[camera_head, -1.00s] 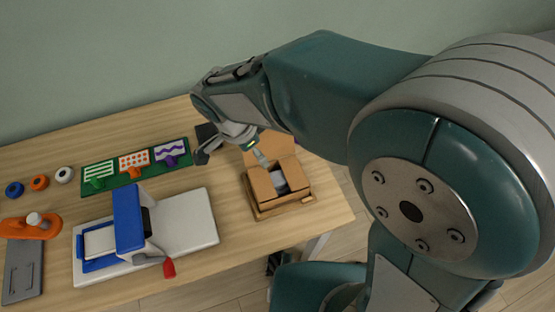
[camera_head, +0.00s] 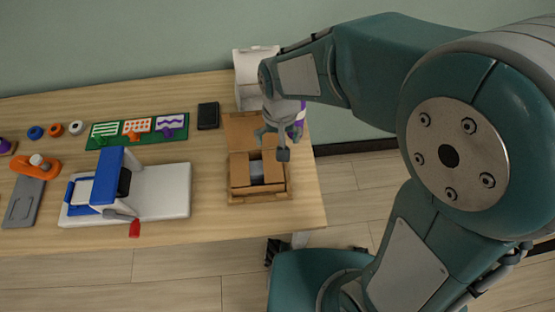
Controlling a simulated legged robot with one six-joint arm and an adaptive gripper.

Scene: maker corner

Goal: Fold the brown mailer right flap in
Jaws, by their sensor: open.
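The brown mailer (camera_head: 240,190) is an open cardboard box near the table's right end, with its lid (camera_head: 240,130) laid back behind it. Its left flap (camera_head: 239,168) and right flap (camera_head: 273,166) flank a gap showing a grey item (camera_head: 256,171) inside. Both flaps seem to lie partly over the opening; their exact tilt is hard to tell. My gripper (camera_head: 273,144) is open and empty, above the back right of the mailer, close to the right flap. It hides part of the lid and the box's back right corner. I cannot tell whether it touches the flap.
A blue and white press (camera_head: 155,192) with a red handle stands to the left. Behind it are a green board (camera_head: 137,130) with stamps and a black block (camera_head: 208,115). A white object (camera_head: 252,72) stands behind the mailer. Bare table lies between press and mailer.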

